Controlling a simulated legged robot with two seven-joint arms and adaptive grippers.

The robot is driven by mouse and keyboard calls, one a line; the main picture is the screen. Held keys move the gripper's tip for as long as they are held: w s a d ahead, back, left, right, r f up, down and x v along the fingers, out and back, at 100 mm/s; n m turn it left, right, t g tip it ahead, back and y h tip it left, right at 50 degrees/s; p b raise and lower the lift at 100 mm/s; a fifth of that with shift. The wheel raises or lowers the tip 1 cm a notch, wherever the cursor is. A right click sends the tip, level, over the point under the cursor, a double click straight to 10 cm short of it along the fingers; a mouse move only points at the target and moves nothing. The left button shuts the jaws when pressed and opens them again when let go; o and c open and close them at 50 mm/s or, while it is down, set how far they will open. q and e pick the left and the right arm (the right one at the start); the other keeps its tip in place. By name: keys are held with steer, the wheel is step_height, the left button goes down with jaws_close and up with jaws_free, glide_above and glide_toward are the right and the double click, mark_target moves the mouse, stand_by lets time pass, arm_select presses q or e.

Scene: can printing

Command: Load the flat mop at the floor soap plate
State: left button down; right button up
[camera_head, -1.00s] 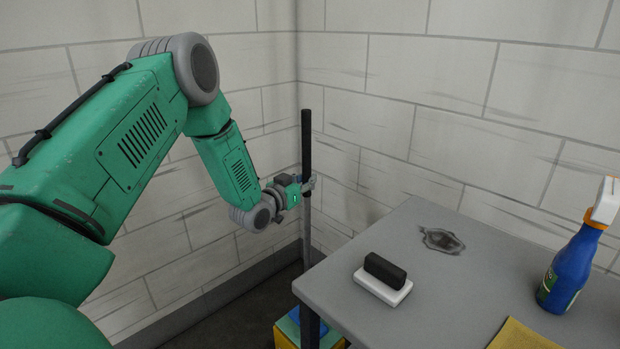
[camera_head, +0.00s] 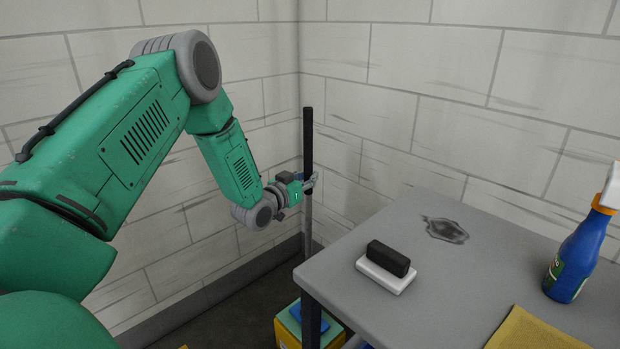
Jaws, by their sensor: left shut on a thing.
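The mop handle (camera_head: 308,137) stands upright in the corner behind the grey table, with a black grip on top and a grey shaft below. My left gripper (camera_head: 309,184) is shut on the handle near the lower end of the black grip. The mop's flat head is hidden from view. My right gripper is not in view.
The grey table (camera_head: 345,290) fills the lower right. On it are a black-and-white eraser-like block (camera_head: 388,268), a dark stain (camera_head: 445,230), a blue spray bottle (camera_head: 575,255) and a yellow cloth (camera_head: 530,332). Walls close off the corner behind.

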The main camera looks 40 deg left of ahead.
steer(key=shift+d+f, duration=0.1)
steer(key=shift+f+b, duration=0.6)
steer(key=shift+b, duration=0.15)
stand_by(2.1)
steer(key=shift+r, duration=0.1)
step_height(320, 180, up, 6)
steer(key=p, duration=0.5)
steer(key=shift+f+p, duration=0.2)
steer(key=shift+p, duration=0.2)
stand_by(1.1)
